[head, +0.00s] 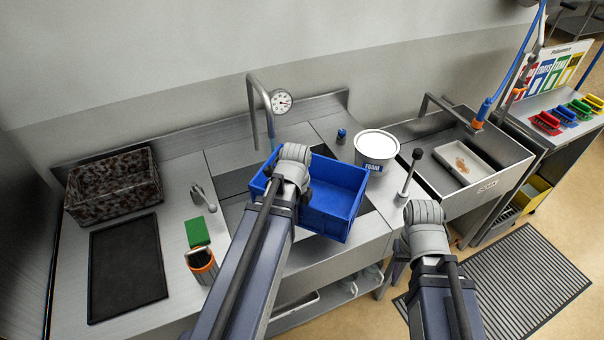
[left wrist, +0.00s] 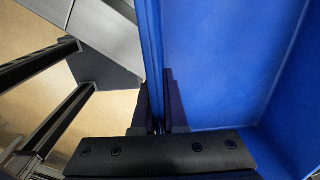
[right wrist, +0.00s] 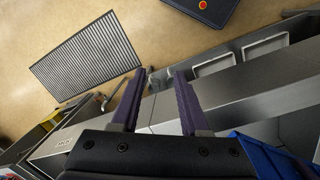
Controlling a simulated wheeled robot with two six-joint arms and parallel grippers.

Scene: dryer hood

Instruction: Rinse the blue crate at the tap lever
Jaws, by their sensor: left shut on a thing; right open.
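The blue crate (head: 338,205) is over the sink basin, below the curved spout with a gauge (head: 281,101). It looks empty, and my left arm hides part of it. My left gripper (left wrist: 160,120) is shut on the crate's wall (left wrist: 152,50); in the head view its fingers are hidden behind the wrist. A lever with a black knob (head: 417,155) stands on the counter right of the basin. A grey handle (head: 203,196) is on the left counter. My right gripper (right wrist: 157,95) is open and empty, in front of the counter. The crate's corner (right wrist: 262,155) shows in the right wrist view.
A white foam tub (head: 376,150) stands behind the crate's right end. A second sink (head: 508,150) is right. Floor around the striped mat (head: 525,275) is clear.

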